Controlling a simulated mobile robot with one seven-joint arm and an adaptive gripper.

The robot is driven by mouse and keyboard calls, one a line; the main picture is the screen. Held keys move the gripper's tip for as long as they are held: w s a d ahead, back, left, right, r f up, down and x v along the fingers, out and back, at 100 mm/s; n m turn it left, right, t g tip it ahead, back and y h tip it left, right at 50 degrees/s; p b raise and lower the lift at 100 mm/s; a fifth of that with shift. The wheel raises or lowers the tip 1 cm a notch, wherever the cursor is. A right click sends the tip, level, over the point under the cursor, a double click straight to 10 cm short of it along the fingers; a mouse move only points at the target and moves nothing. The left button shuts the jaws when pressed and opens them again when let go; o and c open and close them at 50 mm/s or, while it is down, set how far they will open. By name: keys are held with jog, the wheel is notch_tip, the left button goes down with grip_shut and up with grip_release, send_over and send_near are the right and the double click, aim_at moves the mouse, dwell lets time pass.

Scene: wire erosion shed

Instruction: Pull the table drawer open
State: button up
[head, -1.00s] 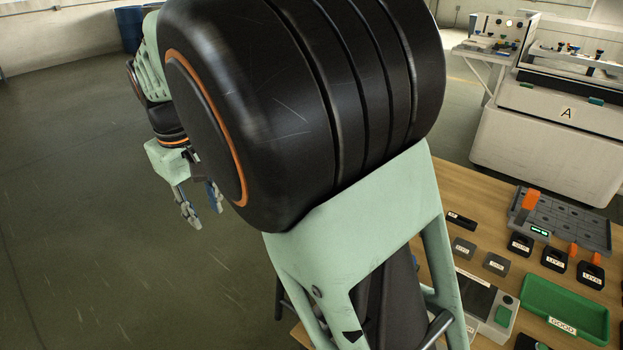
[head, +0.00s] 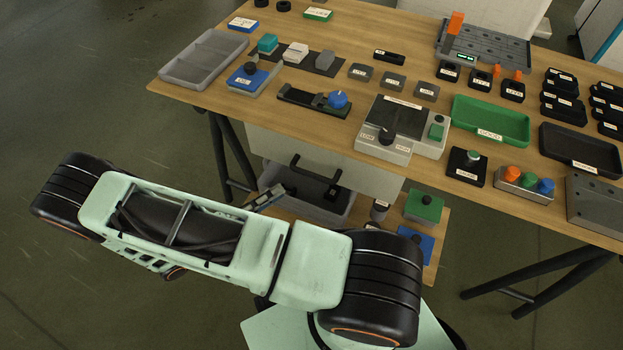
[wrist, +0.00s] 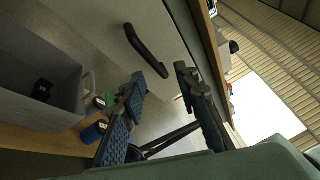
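The table drawer has a pale grey front (head: 370,181) below the front edge of the wooden table (head: 390,18). It looks shut. Its black bar handle (head: 315,172) is on that front; the handle also shows in the wrist view (wrist: 145,50), running slantwise. My gripper (wrist: 159,82) is open and empty, its two fingers apart with blue pads. In the wrist view the handle lies beyond the fingertips, apart from them and nearer the left finger. In the head view my gripper (head: 268,198) is small, low and left of the handle, partly hidden by my arm.
A grey bin (head: 335,208) stands on a lower shelf below the drawer; it also shows in the wrist view (wrist: 40,85). Green and blue blocks (head: 424,206) share that shelf. Black table legs (head: 225,150) stand at the left. The floor at left is clear.

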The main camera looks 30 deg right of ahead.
aim_at(311, 173)
jog(key=d+n+t, duration=0.1)
jog(key=d, duration=0.3)
jog(key=w+d+n, duration=0.1)
jog(key=d+n, duration=0.1)
jog(key=d, duration=0.1)
jog(key=w+d+n+t, duration=0.1)
jog(key=d, duration=0.3)
jog(key=shift+d+f+t+h+b, duration=0.3)
jog(key=shift+d+f+h+b, duration=0.05)
jog(key=shift+f+h, duration=0.05)
grip_shut()
